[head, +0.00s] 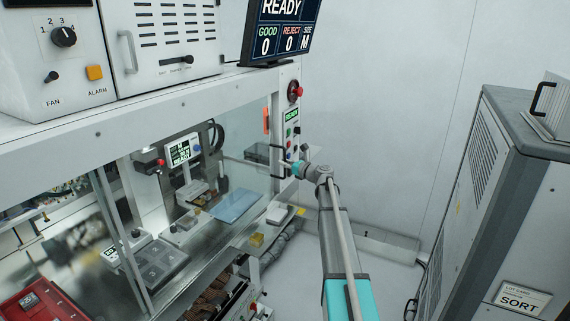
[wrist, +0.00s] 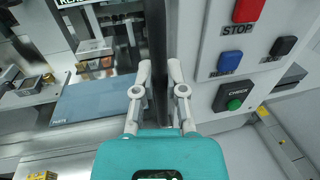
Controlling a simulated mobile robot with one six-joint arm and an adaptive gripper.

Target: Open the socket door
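The socket door appears to be the clear panel (head: 247,140) on the front of the test handler. A dark upright handle (head: 274,153) stands at its right edge. In the wrist view the handle (wrist: 157,45) runs as a dark bar between my fingers. My gripper (head: 287,164) is at this handle. In the wrist view my gripper (wrist: 159,75) has a finger on each side of the bar, angled inward, and the bar fills the narrow gap. The contact itself is partly hidden. Behind the panel lies a blue plate (head: 236,205), also in the wrist view (wrist: 97,101).
A button panel (head: 292,130) is just right of my gripper, with red STOP (wrist: 249,10) and green CHECK (wrist: 234,104) buttons close by. A grey cabinet (head: 500,190) stands at the right. The floor (head: 390,285) between the machines is partly clear.

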